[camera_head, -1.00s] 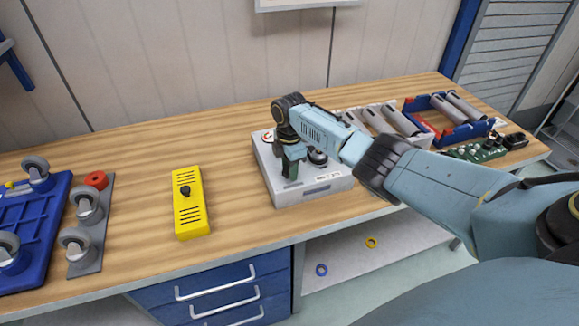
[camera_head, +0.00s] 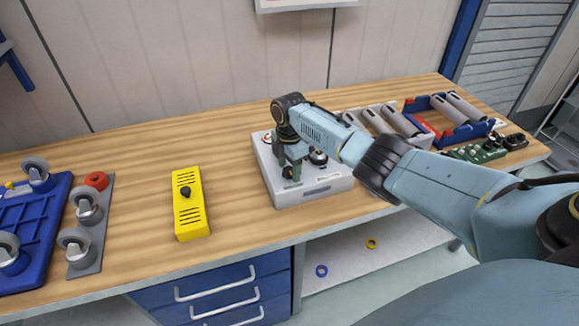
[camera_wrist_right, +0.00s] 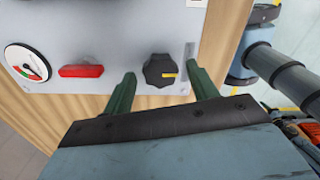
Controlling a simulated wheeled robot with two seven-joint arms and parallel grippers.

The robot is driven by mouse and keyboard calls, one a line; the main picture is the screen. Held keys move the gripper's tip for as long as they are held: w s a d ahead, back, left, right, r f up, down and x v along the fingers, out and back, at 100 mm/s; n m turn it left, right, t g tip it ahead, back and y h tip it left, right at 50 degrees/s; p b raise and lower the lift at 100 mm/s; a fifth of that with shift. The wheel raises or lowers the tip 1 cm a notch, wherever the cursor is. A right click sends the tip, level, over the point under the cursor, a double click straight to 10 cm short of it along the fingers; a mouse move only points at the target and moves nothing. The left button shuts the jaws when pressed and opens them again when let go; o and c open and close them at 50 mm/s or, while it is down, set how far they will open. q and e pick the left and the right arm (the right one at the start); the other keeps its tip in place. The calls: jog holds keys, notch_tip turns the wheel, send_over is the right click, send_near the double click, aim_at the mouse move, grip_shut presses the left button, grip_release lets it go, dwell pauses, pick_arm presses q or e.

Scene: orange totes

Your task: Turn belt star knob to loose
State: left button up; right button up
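My right gripper (camera_wrist_right: 162,74) is open, with one green finger on each side of the knob. In the head view, the right gripper (camera_head: 289,170) reaches down over the unit (camera_head: 312,190), partly hiding the knob. My left gripper is not in view.
A red block (camera_wrist_right: 82,71) and a round gauge (camera_wrist_right: 27,63) sit beside the knob on the unit. A yellow box (camera_head: 190,220) lies on the wooden bench left of the unit. A bin with rollers (camera_head: 452,128) stands right. Bare bench lies between the yellow box and the unit.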

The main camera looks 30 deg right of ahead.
aim_at(289, 170)
notch_tip(289, 170, up, 13)
jog(key=shift+r, duration=0.15)
dwell(0.6)
dwell(0.3)
